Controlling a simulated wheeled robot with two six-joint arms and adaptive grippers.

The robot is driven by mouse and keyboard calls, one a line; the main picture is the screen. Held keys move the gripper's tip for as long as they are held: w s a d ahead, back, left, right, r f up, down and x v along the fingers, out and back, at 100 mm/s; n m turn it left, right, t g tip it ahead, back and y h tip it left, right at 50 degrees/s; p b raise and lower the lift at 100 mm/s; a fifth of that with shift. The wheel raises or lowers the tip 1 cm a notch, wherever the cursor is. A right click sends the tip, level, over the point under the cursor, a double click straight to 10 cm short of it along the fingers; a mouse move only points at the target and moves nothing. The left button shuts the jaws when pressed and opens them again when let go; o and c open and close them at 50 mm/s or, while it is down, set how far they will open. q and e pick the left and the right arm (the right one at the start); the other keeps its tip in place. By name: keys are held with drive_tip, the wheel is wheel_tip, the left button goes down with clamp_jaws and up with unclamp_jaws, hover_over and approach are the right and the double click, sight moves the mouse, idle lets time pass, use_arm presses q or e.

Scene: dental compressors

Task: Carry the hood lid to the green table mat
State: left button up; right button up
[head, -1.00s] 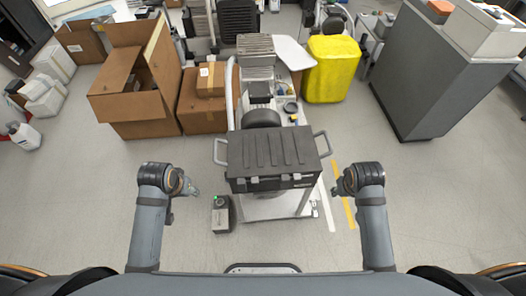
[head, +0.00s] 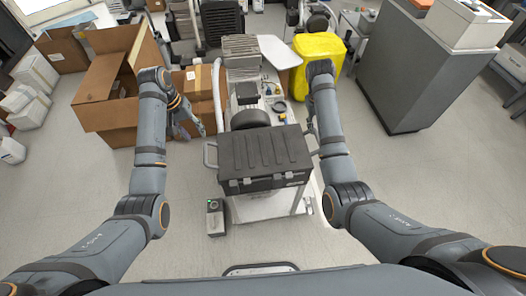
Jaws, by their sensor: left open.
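The dark ribbed hood lid (head: 265,152), with a grey handle on each side, sits on a machine or cart in the middle of the head view. My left gripper (head: 194,129) is open and empty, just beyond and left of the lid's left handle (head: 210,155), apart from it. My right gripper (head: 313,132) hangs close to the lid's right side, near the right handle (head: 318,142). Its fingers are small and partly hidden by my arm, so their opening and any contact are unclear. No green table mat is visible.
Cardboard boxes (head: 108,100) stand at the left. A yellow bin (head: 316,50) is behind the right arm, and a grey cabinet (head: 405,75) stands at the right. A small grey box with a green light (head: 215,220) is on the floor left of the cart.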

sight(205, 147)
use_arm(q)
drive_tip(key=f, duration=0.3)
drive_tip(key=d+f, duration=0.1)
drive_tip(key=f, duration=0.3)
drive_tip(key=d+f, duration=0.1)
drive_tip(key=f, duration=0.2)
drive_tip(key=shift+w+f, duration=0.15)
drive_tip(key=shift+f, duration=0.1)
use_arm(e)
drive_tip(key=x, duration=1)
drive_tip(key=shift+w+f, duration=0.1)
drive_tip(key=shift+f, duration=0.2)
use_arm(q)
clamp_jaws()
use_arm(e)
clamp_jaws()
use_arm(q)
drive_tip(key=shift+w+r, duration=0.1)
drive_tip(key=shift+r, duration=0.05)
use_arm(e)
drive_tip(key=shift+w+r, duration=0.1)
